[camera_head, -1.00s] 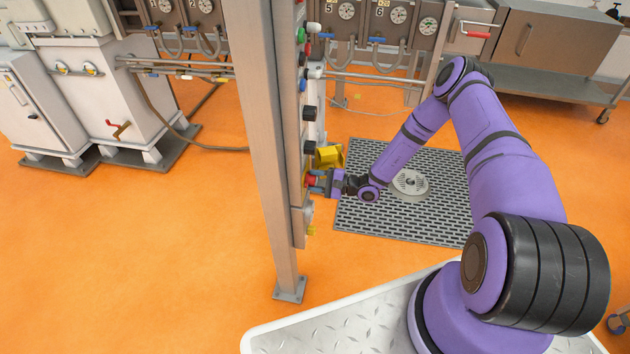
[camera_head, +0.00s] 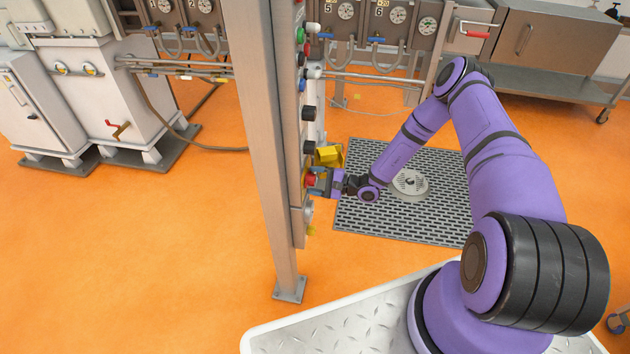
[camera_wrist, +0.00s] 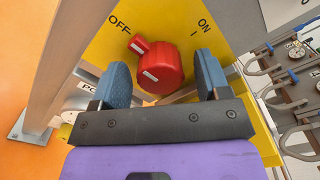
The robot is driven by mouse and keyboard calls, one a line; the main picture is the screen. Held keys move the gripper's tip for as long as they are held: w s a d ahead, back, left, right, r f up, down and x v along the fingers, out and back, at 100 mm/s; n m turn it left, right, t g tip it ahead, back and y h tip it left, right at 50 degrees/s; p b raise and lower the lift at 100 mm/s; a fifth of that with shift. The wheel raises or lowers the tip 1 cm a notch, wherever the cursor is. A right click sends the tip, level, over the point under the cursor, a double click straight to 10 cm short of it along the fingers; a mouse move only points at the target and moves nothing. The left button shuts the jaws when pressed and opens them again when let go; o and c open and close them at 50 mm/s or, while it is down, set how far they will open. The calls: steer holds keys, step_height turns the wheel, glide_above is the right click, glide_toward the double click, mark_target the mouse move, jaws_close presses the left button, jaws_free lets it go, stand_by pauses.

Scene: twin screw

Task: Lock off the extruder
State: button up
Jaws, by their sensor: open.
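A red rotary switch knob (camera_wrist: 160,70) sits on a yellow plate (camera_wrist: 100,48) marked OFF and ON in the wrist view. Its pointer tab is turned toward the OFF mark. The knob also shows as a small red spot on the panel edge in the head view (camera_head: 311,180). My gripper (camera_wrist: 160,82) has its two blue fingertips apart, one on each side of the knob's lower part. I cannot tell if either finger touches it. In the head view my gripper (camera_head: 319,181) is at the panel edge by the knob. No lock shows clearly.
A steel post (camera_head: 262,150) carries the panel, with several buttons and knobs above my gripper. A yellow box-like part (camera_head: 328,156) juts out just above it. A floor grate (camera_head: 400,215) lies below my arm. Open orange floor is at the left.

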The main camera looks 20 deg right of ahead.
steer(key=v, duration=1)
steer(key=shift+s+d, duration=0.2)
steer(key=shift+d, duration=0.1)
steer(key=s+a+r+n+g+h, duration=0.15)
steer(key=r+n+g, duration=0.25)
steer(key=r, duration=0.8)
steer(key=s+a+r+n+g+h, duration=0.1)
steer(key=s+r+n+g+h, duration=0.2)
steer(key=r, duration=0.9)
steer(key=s+a+r+n+g+h, duration=0.2)
steer(key=s+r+n+g, duration=0.15)
steer(key=r, duration=0.85)
steer(key=s+d+r+n+t+h, duration=0.2)
steer(key=s+r+t+h, duration=0.4)
steer(key=s+r, duration=1.3)
steer(key=s+h, duration=0.3)
steer(key=s, duration=0.1)
steer(key=shift+s+r+t, duration=0.25)
steer(key=shift+s+t, duration=0.05)
steer(key=shift+t, duration=0.05)
steer(key=shift+a, duration=0.1)
steer(key=shift+c, duration=0.4)
